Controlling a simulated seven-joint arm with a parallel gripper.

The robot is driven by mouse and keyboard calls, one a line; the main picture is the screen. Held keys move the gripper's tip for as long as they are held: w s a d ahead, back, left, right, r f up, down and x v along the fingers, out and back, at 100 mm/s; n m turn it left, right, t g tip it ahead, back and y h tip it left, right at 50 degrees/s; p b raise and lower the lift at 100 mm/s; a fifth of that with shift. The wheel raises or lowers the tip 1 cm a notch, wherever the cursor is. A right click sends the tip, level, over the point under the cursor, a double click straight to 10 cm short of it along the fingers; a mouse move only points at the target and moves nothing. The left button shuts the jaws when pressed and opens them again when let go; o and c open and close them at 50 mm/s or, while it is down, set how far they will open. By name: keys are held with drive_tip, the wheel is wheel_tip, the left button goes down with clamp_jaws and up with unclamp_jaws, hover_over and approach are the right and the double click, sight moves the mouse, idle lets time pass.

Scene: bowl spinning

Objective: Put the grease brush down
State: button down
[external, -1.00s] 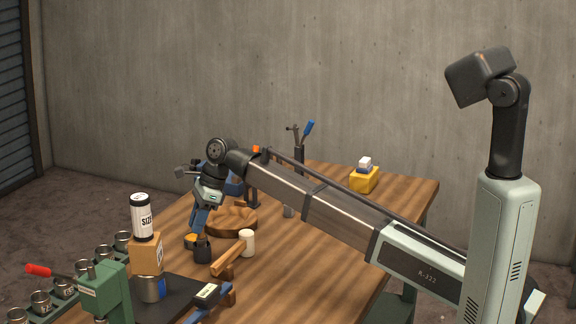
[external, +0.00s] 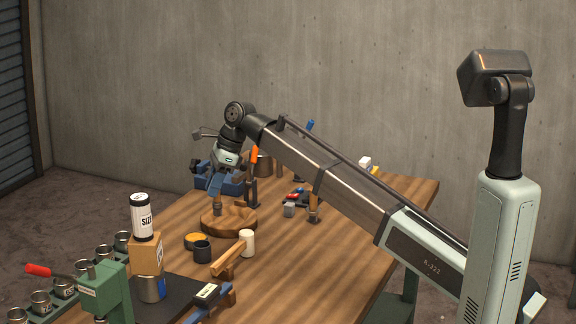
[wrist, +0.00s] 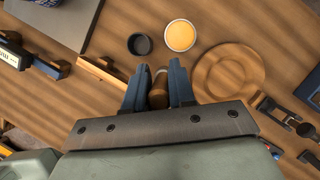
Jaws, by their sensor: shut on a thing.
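The grease brush (wrist: 158,94) is a short brown, rounded piece between my fingers in the wrist view; its lower end is hard to make out. My gripper (wrist: 158,84) is shut on it. I cannot tell whether the brush touches the dish. In the wrist view the dish (wrist: 257,72) lies right of my fingers. A black cup (external: 202,252) and a yellow-topped tin (external: 193,240) stand nearby.
A white cup (external: 247,240) stands beside a wooden bar (external: 228,260). A dark plate (external: 185,300) and a stacked can and box (external: 147,255) are at the front. Clamps and tools stand behind the dish. Bare tabletop (external: 320,260) shows at the right.

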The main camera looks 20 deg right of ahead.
drive_tip(key=w+d+r+m+t, duration=0.1)
drive_tip(key=w+d, duration=0.2)
drive_tip(key=d, duration=0.5)
drive_tip(key=w+d+m, duration=0.1)
drive_tip(key=w+d, duration=0.2)
drive_tip(key=d, duration=0.5)
drive_tip(key=s+d+m+t, duration=0.1)
drive_tip(key=s+d+m, duration=0.15)
drive_tip(key=d, duration=1.95)
drive_tip(key=s+d+f+n, duration=0.1)
drive_tip(key=s+d+f, duration=0.15)
drive_tip(key=s, duration=0.65)
drive_tip(key=shift+g, duration=0.3)
drive_tip(key=shift+w+d+f, duration=0.1)
drive_tip(key=shift+d+f, duration=0.05)
drive_tip(key=shift+f, duration=2.1)
drive_tip(key=shift+w+d+f, duration=0.1)
drive_tip(key=shift+f, duration=2.1)
drive_tip(key=shift+f+h, duration=0.15)
drive_tip(key=shift+h, duration=0.15)
drive_tip(key=c, duration=0.9)
unclamp_jaws()
drive_tip(key=shift+c, duration=0.2)
